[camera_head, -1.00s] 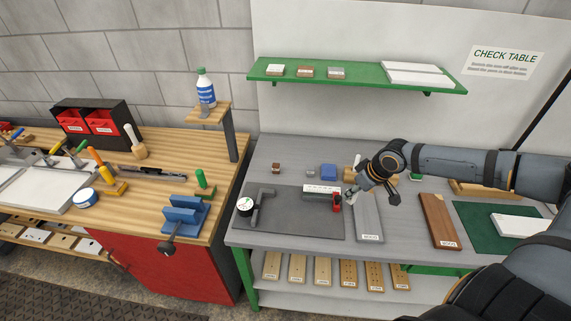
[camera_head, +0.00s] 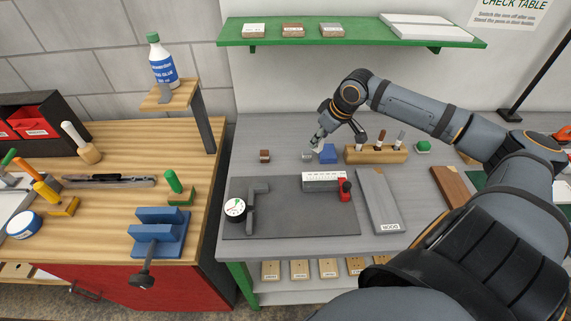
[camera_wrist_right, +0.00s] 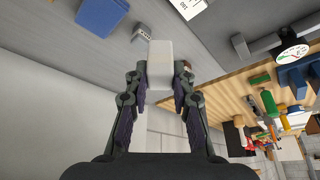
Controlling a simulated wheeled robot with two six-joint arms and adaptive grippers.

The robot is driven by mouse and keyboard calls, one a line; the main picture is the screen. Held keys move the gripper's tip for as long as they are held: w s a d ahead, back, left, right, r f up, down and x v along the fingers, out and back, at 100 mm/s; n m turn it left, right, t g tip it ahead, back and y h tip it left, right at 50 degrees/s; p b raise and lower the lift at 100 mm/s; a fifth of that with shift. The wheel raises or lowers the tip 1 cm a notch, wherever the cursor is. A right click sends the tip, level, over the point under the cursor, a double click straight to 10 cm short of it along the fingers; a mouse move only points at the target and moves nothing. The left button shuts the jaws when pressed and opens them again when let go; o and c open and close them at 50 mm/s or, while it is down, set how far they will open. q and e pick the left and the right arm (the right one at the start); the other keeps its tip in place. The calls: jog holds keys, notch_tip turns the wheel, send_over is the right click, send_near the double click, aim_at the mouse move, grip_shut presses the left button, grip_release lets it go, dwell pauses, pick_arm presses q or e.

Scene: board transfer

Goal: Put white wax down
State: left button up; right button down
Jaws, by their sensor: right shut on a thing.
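My right gripper (camera_head: 316,143) is over the back of the grey check table (camera_head: 230,212), beside a blue block. In the right wrist view the gripper (camera_wrist_right: 160,90) is shut on a pale white block (camera_wrist_right: 160,62), the white wax, held between its fingers. In the head view the held wax is small and hard to make out. A small grey block (camera_head: 307,156) lies close to the gripper; it also shows in the wrist view (camera_wrist_right: 143,33). My left gripper is not in view.
The blue block (camera_head: 328,155) is just right of the gripper, and a wooden holder (camera_head: 375,155) stands farther right. A brown block (camera_head: 264,156) sits to the left. A dark mat (camera_head: 290,225) with a gauge (camera_head: 235,208) lies in front. A green shelf (camera_head: 350,37) hangs above.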

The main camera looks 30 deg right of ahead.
jog(key=w+a+f+p, duration=0.1)
jog(key=w+f, duration=0.1)
jog(key=w, duration=0.1)
jog(key=w+a+f+p, duration=0.1)
jog(key=w+f, duration=0.2)
jog(key=w+a+f+p, duration=0.1)
jog(key=w+a+f, duration=0.1)
jog(key=w, duration=0.2)
jog(key=shift+f, duration=0.15)
jog(key=shift+w+f, duration=0.15)
jog(key=shift+f, duration=0.15)
jog(key=shift+w+a+f, duration=0.15)
jog(key=shift+f, duration=0.1)
notch_tip(320, 180, down, 3)
jog(key=shift+w+f+p, duration=0.15)
jog(key=shift+p, duration=0.9)
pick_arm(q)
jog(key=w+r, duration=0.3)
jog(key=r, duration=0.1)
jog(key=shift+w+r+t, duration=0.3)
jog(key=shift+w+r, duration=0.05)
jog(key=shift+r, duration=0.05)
pick_arm(e)
jog(key=shift+f, duration=0.1)
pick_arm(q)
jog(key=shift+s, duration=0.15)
pick_arm(e)
jog(key=shift+f, duration=0.1)
